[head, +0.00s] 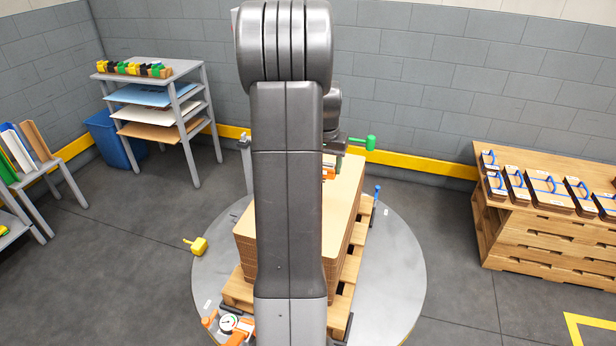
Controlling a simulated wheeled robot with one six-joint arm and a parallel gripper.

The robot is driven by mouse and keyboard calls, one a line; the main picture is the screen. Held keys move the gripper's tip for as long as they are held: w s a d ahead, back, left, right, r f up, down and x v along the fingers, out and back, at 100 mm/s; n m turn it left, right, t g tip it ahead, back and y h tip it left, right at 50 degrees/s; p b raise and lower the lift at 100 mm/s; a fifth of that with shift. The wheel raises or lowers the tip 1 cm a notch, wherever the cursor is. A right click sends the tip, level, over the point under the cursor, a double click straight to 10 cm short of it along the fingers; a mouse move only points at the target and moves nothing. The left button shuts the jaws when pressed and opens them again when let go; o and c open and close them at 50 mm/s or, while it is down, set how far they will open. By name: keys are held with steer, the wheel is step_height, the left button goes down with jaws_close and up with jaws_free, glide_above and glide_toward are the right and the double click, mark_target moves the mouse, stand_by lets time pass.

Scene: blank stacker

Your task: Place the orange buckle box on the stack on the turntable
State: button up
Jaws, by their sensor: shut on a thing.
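The turntable (398,265) is a round grey plate on the floor in the middle of the head view. A wooden pallet (347,290) lies on it and bears a stack (344,200) of flat brown sheets. My arm covers much of the stack. My gripper (329,163) is partly hidden behind my arm, over the far end of the stack. It is shut on the orange buckle box (328,174), of which only a small orange part shows. I cannot tell whether the box touches the stack.
A yellow-headed piece (198,245), a green-headed piece (368,143) and a blue-topped piece (377,191) are around the turntable. An orange device with a dial (229,322) is at its front. A grey shelf (190,105) stands left, a wooden bench (540,240) right.

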steer(key=shift+w+f, duration=0.1)
steer(key=shift+f, duration=4.95)
steer(key=o, duration=1.1)
steer(key=shift+c, duration=0.2)
step_height(320, 180, up, 12)
steer(key=s, duration=0.1)
steer(key=shift+s+a, duration=0.35)
